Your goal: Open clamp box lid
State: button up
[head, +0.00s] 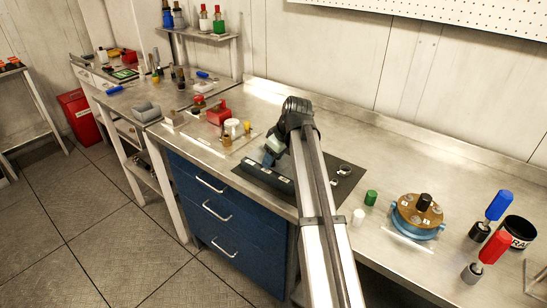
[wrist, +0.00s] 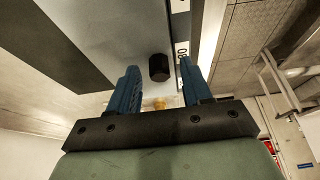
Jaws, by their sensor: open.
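A long dark box (head: 265,182) with pale marks on top, probably the clamp box, lies along the front edge of a dark mat on the bench. My gripper (head: 270,157) is just behind this box in the head view, partly hidden by my arm. In the wrist view, my gripper (wrist: 158,75) has its two blue fingers apart with nothing clasped. A short black knob (wrist: 159,68) shows between the fingertips, beyond them on a grey surface. I cannot tell whether it belongs to the box lid. No raised lid is visible.
Left of the mat stand a red block (head: 219,112), a white cup (head: 233,127) and small parts. To the right are a green cylinder (head: 371,197), a blue-and-brown round fixture (head: 417,216) and blue (head: 498,205) and red (head: 494,247) handled tools. The bench behind is clear.

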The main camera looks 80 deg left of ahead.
jog(key=shift+c, duration=0.5)
grip_shut()
